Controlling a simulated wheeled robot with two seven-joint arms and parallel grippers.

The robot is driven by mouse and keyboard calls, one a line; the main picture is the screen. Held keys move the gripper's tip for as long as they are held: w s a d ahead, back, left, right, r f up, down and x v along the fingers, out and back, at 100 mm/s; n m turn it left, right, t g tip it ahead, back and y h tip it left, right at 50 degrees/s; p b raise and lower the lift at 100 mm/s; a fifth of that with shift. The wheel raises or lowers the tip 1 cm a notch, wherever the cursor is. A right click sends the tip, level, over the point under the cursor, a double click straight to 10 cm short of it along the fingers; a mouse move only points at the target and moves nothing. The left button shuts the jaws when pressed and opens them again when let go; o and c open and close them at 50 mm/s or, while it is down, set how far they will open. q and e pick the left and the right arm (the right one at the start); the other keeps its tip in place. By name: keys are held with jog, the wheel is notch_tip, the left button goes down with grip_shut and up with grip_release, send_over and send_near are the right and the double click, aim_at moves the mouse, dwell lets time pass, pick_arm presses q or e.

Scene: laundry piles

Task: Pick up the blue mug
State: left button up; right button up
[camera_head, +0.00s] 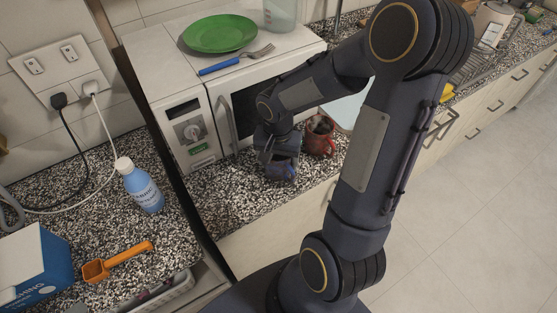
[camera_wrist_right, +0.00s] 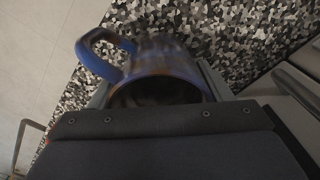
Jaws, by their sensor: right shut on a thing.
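The blue mug (camera_head: 281,170) is at my right gripper (camera_head: 278,160), over the speckled counter in front of the microwave. In the right wrist view the blue mug (camera_wrist_right: 162,62) sits between the two fingers (camera_wrist_right: 155,88), its handle pointing to the upper left and its dark opening toward the palm. My right gripper is shut on the mug. Whether the mug touches the counter is hard to tell. My left gripper is out of view.
A red mug (camera_head: 320,136) stands just right of the blue mug. The white microwave (camera_head: 179,97) is close behind, with a green plate (camera_head: 220,33) and a blue-handled fork (camera_head: 236,62) on top.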

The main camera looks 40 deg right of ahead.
jog(key=shift+c, duration=1.1)
